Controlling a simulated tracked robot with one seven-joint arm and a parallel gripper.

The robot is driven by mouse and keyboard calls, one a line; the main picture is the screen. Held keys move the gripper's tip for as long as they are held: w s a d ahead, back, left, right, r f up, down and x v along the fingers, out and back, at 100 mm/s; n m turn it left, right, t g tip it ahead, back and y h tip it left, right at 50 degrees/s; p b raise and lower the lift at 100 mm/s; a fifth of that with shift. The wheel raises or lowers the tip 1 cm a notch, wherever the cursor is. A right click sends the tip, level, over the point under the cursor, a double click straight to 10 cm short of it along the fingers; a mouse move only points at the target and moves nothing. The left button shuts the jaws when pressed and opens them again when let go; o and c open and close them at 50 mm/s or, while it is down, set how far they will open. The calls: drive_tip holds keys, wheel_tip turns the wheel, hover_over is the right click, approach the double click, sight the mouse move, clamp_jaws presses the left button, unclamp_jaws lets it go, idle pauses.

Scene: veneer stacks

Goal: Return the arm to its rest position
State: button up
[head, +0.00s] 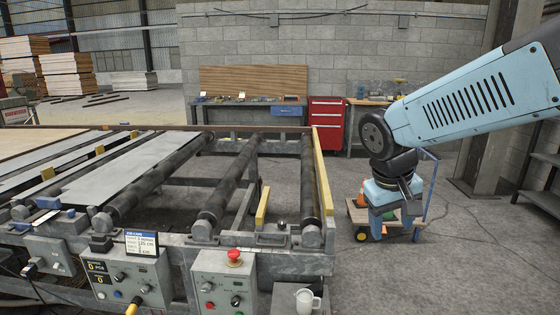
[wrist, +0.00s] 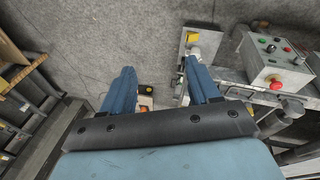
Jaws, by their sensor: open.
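My light blue arm reaches in from the right of the head view, and my gripper (head: 396,229) hangs down at its end, to the right of the roller conveyor (head: 318,185). In the wrist view both blue fingers of my gripper (wrist: 158,76) stand well apart, with bare grey floor between their tips. Nothing is held. In the head view the gripper hides part of the cart (head: 355,213) behind it.
A red tool cabinet (head: 327,122) and a workbench (head: 245,112) stand by the back wall. A concrete pillar (head: 485,165) is at right.

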drive_tip(key=s+d+r+m+t+y, duration=0.1)
drive_tip(key=s+r+t+y, duration=0.1)
drive_tip(key=s+r, duration=0.3)
drive_tip(key=shift+s+r+m+t+y, duration=0.3)
drive_tip(key=shift+s+m+t, duration=0.1)
drive_tip(key=shift+s+t, duration=0.45)
drive_tip(key=shift+d, duration=0.1)
